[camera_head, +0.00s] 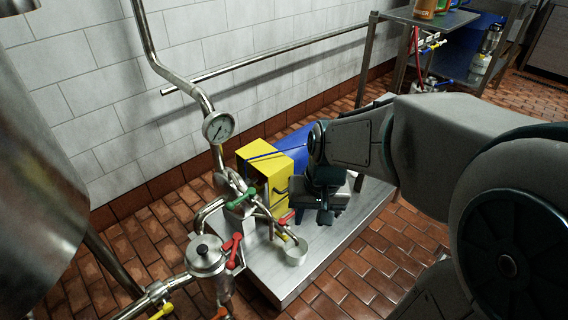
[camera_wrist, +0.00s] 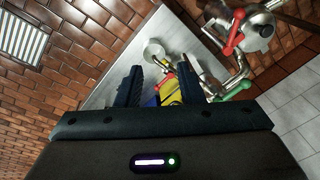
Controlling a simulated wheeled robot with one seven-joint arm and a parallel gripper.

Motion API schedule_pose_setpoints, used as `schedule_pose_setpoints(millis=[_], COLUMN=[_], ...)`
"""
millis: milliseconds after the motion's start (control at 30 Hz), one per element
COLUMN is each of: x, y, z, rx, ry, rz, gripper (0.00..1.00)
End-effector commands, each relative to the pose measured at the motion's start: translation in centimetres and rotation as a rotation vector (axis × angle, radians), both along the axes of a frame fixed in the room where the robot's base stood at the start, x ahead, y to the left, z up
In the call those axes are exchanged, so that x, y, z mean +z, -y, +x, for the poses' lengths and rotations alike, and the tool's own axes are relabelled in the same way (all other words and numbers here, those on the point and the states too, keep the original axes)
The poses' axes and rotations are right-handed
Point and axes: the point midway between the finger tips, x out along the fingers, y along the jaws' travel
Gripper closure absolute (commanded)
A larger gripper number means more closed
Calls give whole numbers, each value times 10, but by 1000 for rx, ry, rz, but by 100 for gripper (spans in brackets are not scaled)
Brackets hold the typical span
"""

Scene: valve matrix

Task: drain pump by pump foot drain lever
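The pump stands on a steel plinth (camera_head: 330,248), with a yellow box (camera_head: 262,172) and a blue body (camera_head: 292,142) behind it. Low on its pipework are a small red lever (camera_head: 287,217) and a small yellow lever (camera_head: 285,237), close to a metal cup (camera_head: 296,252). I cannot tell which is the pump foot drain lever. My gripper (camera_head: 325,216) hangs above the plinth, right of these levers and apart from them. In the wrist view my gripper (camera_wrist: 160,84) is open, fingers pointing toward the cup (camera_wrist: 154,50); red and yellow parts show between them, farther off.
A green lever (camera_head: 240,198) and a larger red lever (camera_head: 234,250) sit on the pipes at left, by a lidded steel vessel (camera_head: 205,256). A pressure gauge (camera_head: 218,127) rises above. A steel table (camera_head: 440,17) stands at back right. Front tiled floor is free.

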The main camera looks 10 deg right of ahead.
Motion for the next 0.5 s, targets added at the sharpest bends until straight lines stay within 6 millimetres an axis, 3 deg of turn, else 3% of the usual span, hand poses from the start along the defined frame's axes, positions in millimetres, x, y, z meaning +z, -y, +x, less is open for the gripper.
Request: schedule_pose_setpoints(millis=[267, 500], x=[-22, -61], y=[0, 8], z=[83, 147], rx=[-244, -458], ry=[-26, -40], rz=[94, 132], gripper=[66, 66])
